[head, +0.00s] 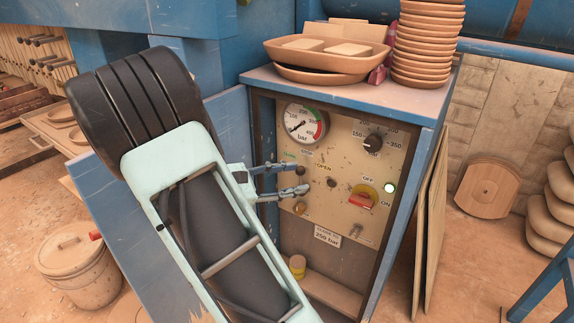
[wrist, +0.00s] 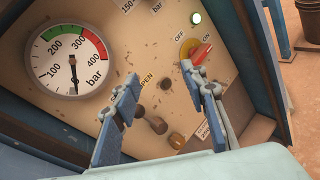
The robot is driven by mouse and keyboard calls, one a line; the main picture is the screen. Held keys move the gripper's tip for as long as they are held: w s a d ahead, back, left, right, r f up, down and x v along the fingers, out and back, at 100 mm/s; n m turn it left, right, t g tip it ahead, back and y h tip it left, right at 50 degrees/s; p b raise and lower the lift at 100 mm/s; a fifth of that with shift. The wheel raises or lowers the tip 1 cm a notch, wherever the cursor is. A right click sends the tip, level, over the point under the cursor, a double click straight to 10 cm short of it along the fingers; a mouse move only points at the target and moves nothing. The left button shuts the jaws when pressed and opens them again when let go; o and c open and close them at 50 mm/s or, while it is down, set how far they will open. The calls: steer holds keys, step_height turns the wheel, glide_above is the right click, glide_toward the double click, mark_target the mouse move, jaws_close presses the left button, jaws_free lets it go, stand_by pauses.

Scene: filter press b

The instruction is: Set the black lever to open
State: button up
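My gripper (head: 302,180) is open in front of the control panel (head: 325,232), its two fingers apart. In the wrist view my gripper (wrist: 163,82) frames a short dark lever (wrist: 156,125) between its fingers. I cannot tell whether either finger touches it. In the head view my fingers hide most of the lever.
A pressure gauge (head: 304,122), a black dial (head: 373,142), a red switch on yellow (head: 361,200) and a lit green lamp (head: 389,188) are on the panel. Blue cabinet walls frame the panel. Clay dishes (head: 316,56) and stacked plates (head: 428,42) stand on top.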

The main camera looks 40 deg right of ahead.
mark_target(297, 172)
steer(key=w+a+f+n+t+h+b, duration=0.2)
steer(key=w+f+n+t, duration=0.35)
steer(key=w+f, duration=0.25)
steer(key=shift+g, duration=0.35)
steer(key=d, duration=0.3)
steer(key=w+d+b, duration=0.1)
steer(key=d, duration=0.7)
steer(key=shift+w+r+b, duration=0.15)
steer(key=shift+w+b, duration=0.15)
steer(key=shift+b, duration=0.05)
jaws_close()
